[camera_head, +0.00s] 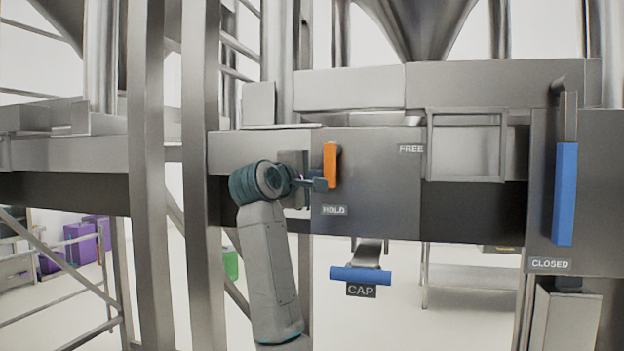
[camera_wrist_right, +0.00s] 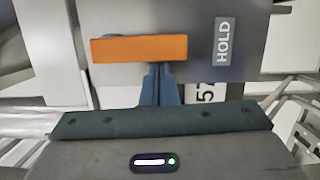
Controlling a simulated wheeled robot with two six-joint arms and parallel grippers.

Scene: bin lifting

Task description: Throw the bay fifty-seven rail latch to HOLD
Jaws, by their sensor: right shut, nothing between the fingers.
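The orange latch handle (camera_head: 330,165) stands upright at the left of a grey panel (camera_head: 375,190), above the HOLD label (camera_head: 334,210) and well left of the FREE label (camera_head: 411,149). My right gripper (camera_head: 322,184) is shut and empty, its tips at the handle's lower left side. In the right wrist view the orange handle (camera_wrist_right: 138,48) lies across the picture, and the shut fingers (camera_wrist_right: 158,82) end at its edge; I cannot tell whether they touch. The HOLD label (camera_wrist_right: 223,42) shows there too, with a partly hidden 57 plate (camera_wrist_right: 205,92). My left gripper is not in view.
A blue handle (camera_head: 565,195) with a CLOSED label (camera_head: 550,265) is at the right. A blue CAP bar (camera_head: 361,276) hangs below the panel. Steel posts (camera_head: 200,170) stand at the left. Purple bins (camera_head: 80,243) and a green one (camera_head: 230,264) are behind.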

